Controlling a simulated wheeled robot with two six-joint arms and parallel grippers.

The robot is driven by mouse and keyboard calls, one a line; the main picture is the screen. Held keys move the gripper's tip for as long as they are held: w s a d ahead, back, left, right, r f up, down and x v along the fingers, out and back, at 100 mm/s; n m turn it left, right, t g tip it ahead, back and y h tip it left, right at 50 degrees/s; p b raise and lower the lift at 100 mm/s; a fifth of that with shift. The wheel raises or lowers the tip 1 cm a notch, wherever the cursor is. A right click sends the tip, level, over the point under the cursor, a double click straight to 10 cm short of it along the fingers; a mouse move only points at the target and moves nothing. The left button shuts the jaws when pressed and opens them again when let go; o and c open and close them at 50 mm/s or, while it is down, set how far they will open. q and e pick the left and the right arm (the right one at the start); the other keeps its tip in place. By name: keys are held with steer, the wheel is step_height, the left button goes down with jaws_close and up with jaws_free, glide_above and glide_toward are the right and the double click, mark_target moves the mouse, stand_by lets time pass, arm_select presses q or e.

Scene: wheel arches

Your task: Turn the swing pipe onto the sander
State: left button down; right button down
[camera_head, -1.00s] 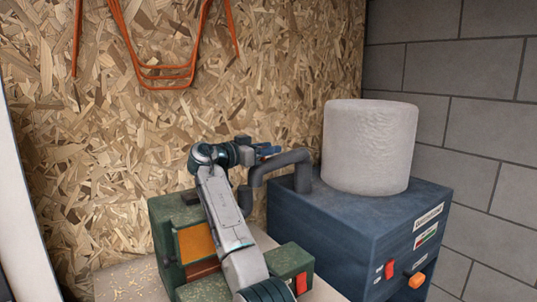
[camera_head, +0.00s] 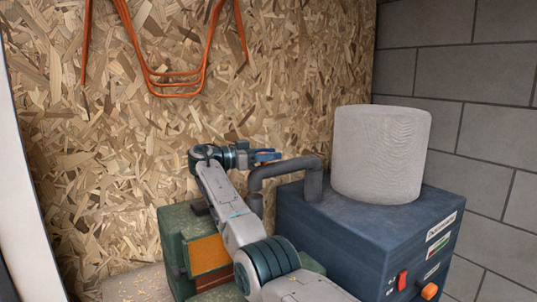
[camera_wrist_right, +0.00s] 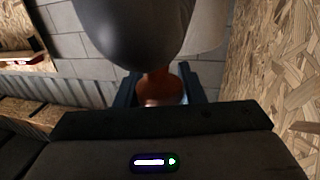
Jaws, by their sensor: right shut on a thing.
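The grey swing pipe (camera_head: 287,168) rises from the top of the blue extractor box (camera_head: 360,225) and bends left, its free end pointing down. In the head view that end lines up closely with a short dark stub (camera_head: 256,205) by the green sander (camera_head: 172,230); I cannot tell whether they touch. The sander has an orange-brown belt face (camera_head: 208,257). My right gripper (camera_head: 266,155) is shut on an orange handle, behind the pipe in the head view. In the right wrist view the handle (camera_wrist_right: 160,88) sits between the fingers, below the dark pipe (camera_wrist_right: 135,30). My left gripper is out of view.
A pale grey filter drum (camera_head: 380,155) stands on the extractor box, right of the pipe. A chipboard wall (camera_head: 110,170) is close behind, with orange cable (camera_head: 165,90) hanging on it. A grey block wall (camera_head: 490,130) is on the right.

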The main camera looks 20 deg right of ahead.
steer(key=shift+r, duration=0.2)
steer(key=c, duration=1.3)
jaws_free()
steer(key=o, duration=0.4)
steer(key=shift+w, duration=0.1)
steer(key=shift+c, duration=0.2)
steer(key=shift+w+f, duration=0.15)
